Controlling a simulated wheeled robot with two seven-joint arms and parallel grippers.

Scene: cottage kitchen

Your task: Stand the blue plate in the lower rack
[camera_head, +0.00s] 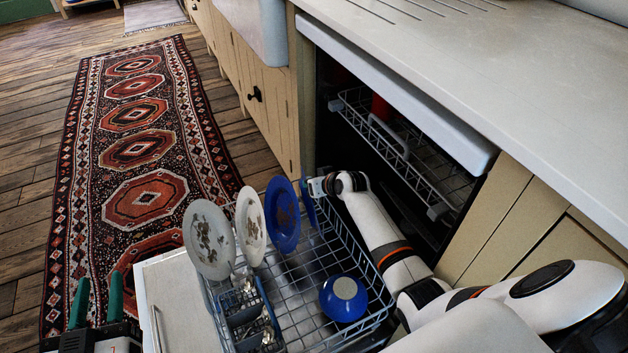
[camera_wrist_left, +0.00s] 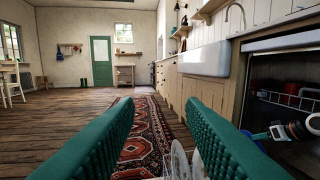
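A blue plate with brown stains (camera_head: 283,213) stands upright in the lower rack (camera_head: 345,235), right of two pale stained plates. A second blue plate (camera_head: 308,203) shows almost edge-on to its right, at the rack's far side. My right gripper (camera_head: 312,186) is at this plate's upper edge, its fingers mostly hidden; I cannot tell whether they grip it. In the left wrist view, the right gripper (camera_wrist_left: 262,136) shows beside a blue rim (camera_wrist_left: 251,141). My left gripper (camera_head: 98,300) is open and empty, left of the dishwasher door, its green fingers apart.
Pale plates (camera_head: 209,240) (camera_head: 250,226), a blue bowl (camera_head: 343,298) and a cutlery basket (camera_head: 246,312) occupy the lower rack. The upper rack (camera_head: 400,150) sits inside under the worktop (camera_head: 480,60). The open door (camera_head: 178,300) lies beside the patterned rug (camera_head: 145,200).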

